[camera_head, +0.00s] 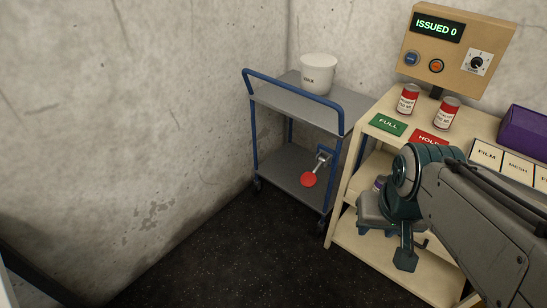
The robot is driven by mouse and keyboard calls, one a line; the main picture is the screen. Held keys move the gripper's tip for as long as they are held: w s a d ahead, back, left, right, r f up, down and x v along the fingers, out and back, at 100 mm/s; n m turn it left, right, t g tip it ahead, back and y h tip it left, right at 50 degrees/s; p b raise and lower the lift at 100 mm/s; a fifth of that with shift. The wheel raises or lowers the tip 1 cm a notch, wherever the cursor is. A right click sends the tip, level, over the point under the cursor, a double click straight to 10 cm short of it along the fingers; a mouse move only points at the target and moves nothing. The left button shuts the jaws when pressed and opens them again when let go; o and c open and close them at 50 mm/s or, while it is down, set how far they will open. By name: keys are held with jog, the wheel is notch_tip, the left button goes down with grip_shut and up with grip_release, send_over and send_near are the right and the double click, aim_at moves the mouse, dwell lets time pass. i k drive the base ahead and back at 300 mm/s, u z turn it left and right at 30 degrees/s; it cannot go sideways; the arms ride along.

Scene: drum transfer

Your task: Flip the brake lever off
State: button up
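The brake lever appears to be the grey arm with a round red knob (309,180) on the blue and grey cart (285,162). It is mounted at the cart's right front post, and its knob hangs down and to the left in front of the lower shelf. My gripper (395,248) is at the lower right, in front of the cream workbench, pointing downward. It is well to the right of the lever and apart from it. My wrist partly hides the fingers, so their opening is unclear.
A white bucket (319,74) stands on the cart's top shelf. The cream workbench (349,213) stands close to the cart's right, with two red and white cans (407,99), a control panel (455,52) and a purple box (525,135). Dark floor (225,255) is clear before the cart.

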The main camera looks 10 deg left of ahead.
aim_at(309, 179)
jog(key=u, duration=0.65)
jog(key=i, duration=0.85)
jog(key=z, duration=0.55)
